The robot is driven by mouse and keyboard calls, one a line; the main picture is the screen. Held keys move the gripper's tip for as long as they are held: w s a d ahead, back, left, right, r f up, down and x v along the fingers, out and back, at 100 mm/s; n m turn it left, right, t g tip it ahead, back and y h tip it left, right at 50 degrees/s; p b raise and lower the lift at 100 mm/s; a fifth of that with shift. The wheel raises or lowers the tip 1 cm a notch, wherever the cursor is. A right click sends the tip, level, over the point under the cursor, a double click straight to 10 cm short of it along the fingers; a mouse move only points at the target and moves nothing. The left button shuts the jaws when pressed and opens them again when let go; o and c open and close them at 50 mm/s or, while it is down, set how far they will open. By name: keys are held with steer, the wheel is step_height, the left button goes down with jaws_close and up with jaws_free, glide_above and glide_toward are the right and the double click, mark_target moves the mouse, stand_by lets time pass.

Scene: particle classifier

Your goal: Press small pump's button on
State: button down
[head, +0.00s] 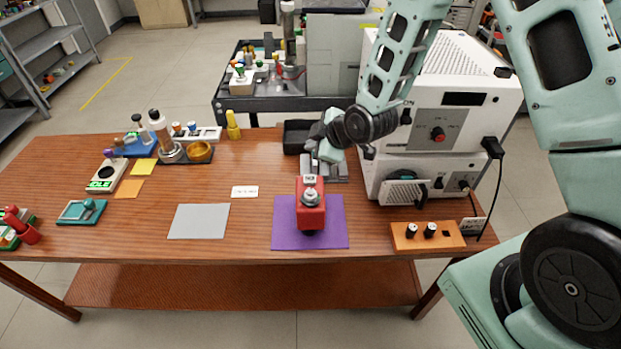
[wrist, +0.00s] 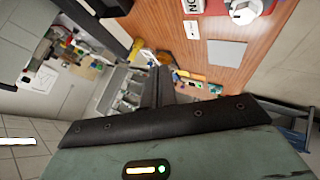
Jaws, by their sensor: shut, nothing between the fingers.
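Two white units stand stacked at the right of the table. The upper white unit (head: 465,80) has a dark display, a red knob or button (head: 438,134) and an "ON" marking. The lower white unit (head: 370,185) has a round vent and small controls on its front. I cannot tell for sure which device is the small pump. My gripper (head: 322,132) is left of the upper unit's front, above the back of the table, apart from the red control. In the wrist view its dark fingers (wrist: 160,88) are together and empty.
A red device (head: 310,212) stands on a purple mat (head: 335,235). An orange block (head: 450,242) with two knobs is at the right front. A grey sheet (head: 198,221) lies on the table. Bottles and a wooden bowl (head: 200,151) stand at the left back. The front middle is fairly clear.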

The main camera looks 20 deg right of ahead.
steer(key=b, duration=0.5)
glide_above(308, 177)
steer(key=s, duration=0.2)
steer(key=f, duration=0.7)
steer(key=shift+w+d+f, duration=0.15)
steer(key=shift+d+f, duration=0.1)
steer(key=shift+d, duration=0.15)
steer(key=shift+f+b, duration=0.3)
steer(key=shift+f, duration=0.2)
steer(key=shift+f, duration=0.1)
stand_by(0.3)
steer(key=shift+f+b, duration=0.3)
steer(key=shift+b, duration=0.2)
steer(key=shift+f+b, duration=0.8)
steer(key=shift+f, duration=0.05)
stand_by(0.8)
steer(key=shift+r, duration=0.1)
steer(key=shift+r+p, duration=0.85)
steer(key=shift+r, duration=0.35)
steer(key=shift+r+p, duration=1.55)
steer(key=shift+r, duration=0.95)
